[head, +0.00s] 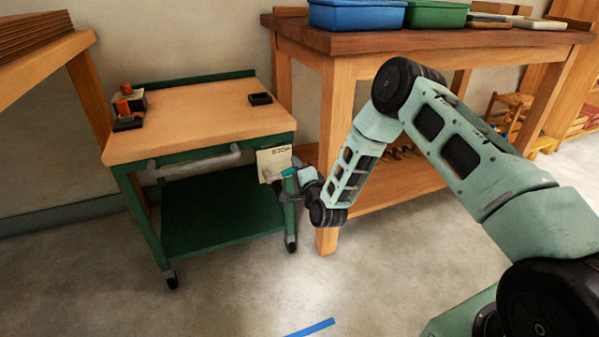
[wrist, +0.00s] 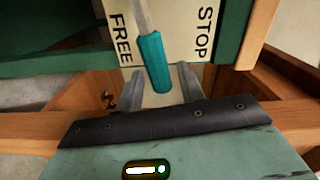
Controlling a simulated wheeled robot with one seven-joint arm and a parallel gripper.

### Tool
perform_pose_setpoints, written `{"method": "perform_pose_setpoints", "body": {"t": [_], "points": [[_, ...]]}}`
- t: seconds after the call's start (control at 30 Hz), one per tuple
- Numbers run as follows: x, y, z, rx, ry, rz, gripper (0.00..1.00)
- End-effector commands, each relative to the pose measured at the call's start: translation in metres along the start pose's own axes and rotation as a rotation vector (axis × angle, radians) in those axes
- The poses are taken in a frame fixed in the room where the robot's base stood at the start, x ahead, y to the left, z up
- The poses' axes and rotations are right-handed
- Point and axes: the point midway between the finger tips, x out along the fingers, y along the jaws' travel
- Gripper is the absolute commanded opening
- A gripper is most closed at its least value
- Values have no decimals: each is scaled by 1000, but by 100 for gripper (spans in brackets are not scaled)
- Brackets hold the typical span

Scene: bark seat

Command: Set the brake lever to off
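The brake lever has a grey metal shaft and a teal grip (wrist: 155,62). It is mounted on the side of a green cart, in front of a cream plate (wrist: 187,45) marked FREE on the left and STOP on the right in the wrist view. The shaft lies between the two words, closer to FREE. The teal grip also shows small in the head view (head: 289,172). My gripper (wrist: 160,88) is open, with one grey finger on each side of the grip's free end. Small gaps seem to show beside it; contact is unclear.
The green cart (head: 200,138) has a wooden top with small dark items, a lower shelf and casters. A wooden workbench (head: 330,42) with blue and green bins stands close to its right, near my arm. Open concrete floor lies in front, with a blue tape strip (head: 310,328).

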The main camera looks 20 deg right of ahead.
Motion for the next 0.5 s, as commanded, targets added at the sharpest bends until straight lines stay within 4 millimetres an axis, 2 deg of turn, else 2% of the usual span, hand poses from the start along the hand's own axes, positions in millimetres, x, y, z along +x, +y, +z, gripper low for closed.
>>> {"method": "perform_pose_setpoints", "body": {"t": [0.17,0.27,0.5], "points": [[-13,-1,0,0,0,2,39],[-30,-2,-1,0,0,5,39],[-87,-2,0,1,-1,6,39]]}}
